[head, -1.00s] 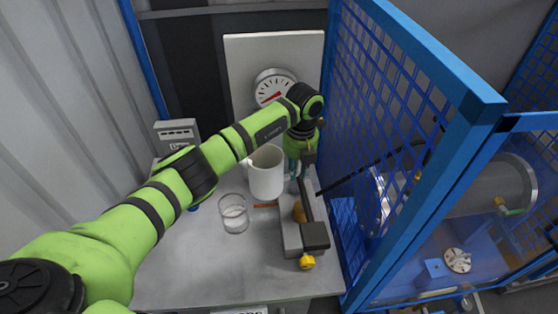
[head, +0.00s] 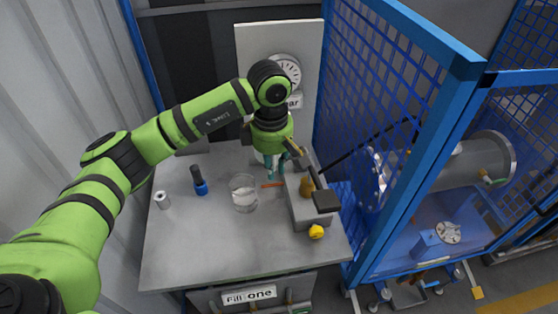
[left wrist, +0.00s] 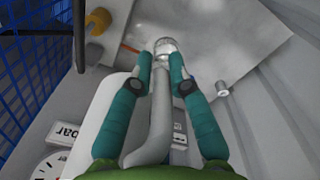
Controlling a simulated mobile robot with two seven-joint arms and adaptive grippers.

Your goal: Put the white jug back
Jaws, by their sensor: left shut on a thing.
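The white jug is mostly hidden in the head view behind my left gripper (head: 284,164); only a pale sliver of it (head: 262,158) shows. In the left wrist view, my left gripper (left wrist: 162,66) has its teal fingers either side of a long curved pale handle (left wrist: 157,125). It is shut on this handle. A white surface left of the fingers looks like the jug's body (left wrist: 103,118). I cannot tell whether the jug touches the table. My right gripper is not in view.
A clear glass (head: 244,194) stands in front of my gripper. A blue-black bottle (head: 200,184) and metal cylinder (head: 161,200) stand left. A grey fixture (head: 308,207) with a yellow knob (head: 316,231) is at right, beside blue mesh fencing (head: 375,80). The front table is clear.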

